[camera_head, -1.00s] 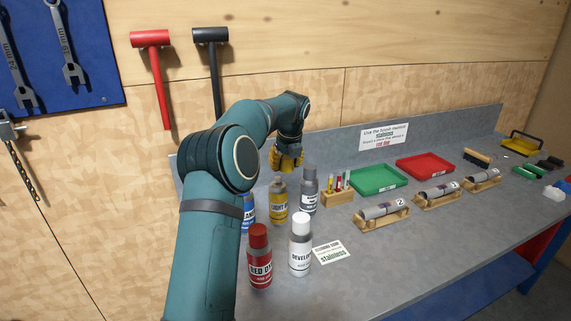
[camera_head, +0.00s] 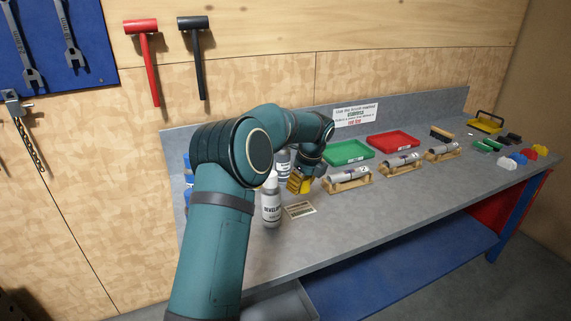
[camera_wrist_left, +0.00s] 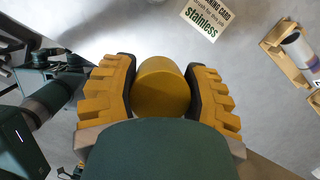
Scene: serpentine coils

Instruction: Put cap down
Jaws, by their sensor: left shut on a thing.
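My left gripper (camera_head: 300,186) is low over the bench, right of the white developer bottle (camera_head: 271,203) and just behind the small card (camera_head: 299,210). In the left wrist view its yellow fingers (camera_wrist_left: 162,92) are shut on a round yellow cap (camera_wrist_left: 162,86), one finger on each side. I cannot tell whether the cap touches the bench. In the head view the fingers hide the cap. My right gripper is not in view.
A grey bottle (camera_head: 283,164) stands behind the developer bottle; my arm hides other bottles. A wooden stand with a cylinder (camera_head: 349,180) is close on the right. Green (camera_head: 347,152) and red (camera_head: 394,142) trays lie behind. The bench front is clear.

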